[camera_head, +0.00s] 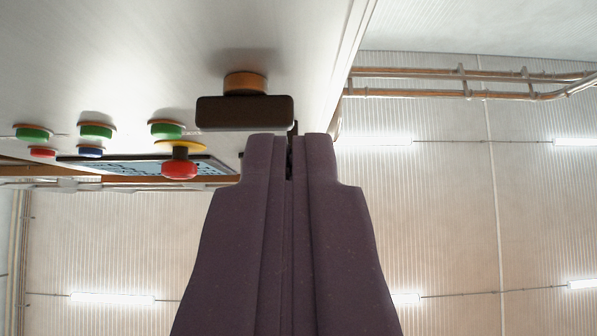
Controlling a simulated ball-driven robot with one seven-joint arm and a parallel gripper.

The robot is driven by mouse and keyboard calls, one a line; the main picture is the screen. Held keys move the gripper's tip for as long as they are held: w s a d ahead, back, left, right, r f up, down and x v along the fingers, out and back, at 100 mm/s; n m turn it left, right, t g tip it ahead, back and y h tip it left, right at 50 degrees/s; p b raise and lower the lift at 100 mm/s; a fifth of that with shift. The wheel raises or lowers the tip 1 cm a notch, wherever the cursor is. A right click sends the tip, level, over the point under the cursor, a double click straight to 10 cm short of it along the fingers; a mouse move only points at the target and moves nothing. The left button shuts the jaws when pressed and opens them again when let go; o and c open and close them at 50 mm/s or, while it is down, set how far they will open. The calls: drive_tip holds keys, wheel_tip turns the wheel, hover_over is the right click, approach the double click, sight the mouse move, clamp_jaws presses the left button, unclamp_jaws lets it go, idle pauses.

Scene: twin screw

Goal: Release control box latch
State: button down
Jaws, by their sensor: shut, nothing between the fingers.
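The control box (150,60) is a pale panel filling the upper left of the picture. A dark, rounded bar-shaped handle (245,113) on an orange round base (245,83) stands out from it; this looks like the latch. My gripper (289,140) is dark purple and comes up from the bottom centre. Its two fingers are shut together with nothing between them. A small dark part (294,128) shows just behind the fingertips.
Left of the handle are green buttons (95,131), a small red button (42,152), a blue button (90,152), a red mushroom button (180,166) on a yellow base and a screen (215,167). Right of the box edge (345,60) is open room, with pipes (450,92) on the far wall.

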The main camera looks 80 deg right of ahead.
sight(292, 103)
drive_tip(key=shift+t, duration=0.3)
drive_tip(key=d+r+b, duration=0.1)
drive_tip(key=r, duration=0.1)
drive_tip(key=d+r, duration=0.2)
drive_tip(key=r, duration=0.1)
drive_tip(key=d+r+b, duration=0.1)
drive_tip(key=r, duration=0.2)
drive_tip(key=shift+w+d+r+b, duration=0.15)
drive_tip(key=shift+d+r+b, duration=0.05)
drive_tip(key=shift+r+b, duration=0.1)
drive_tip(key=shift+d, duration=0.1)
drive_tip(key=shift+w, duration=0.15)
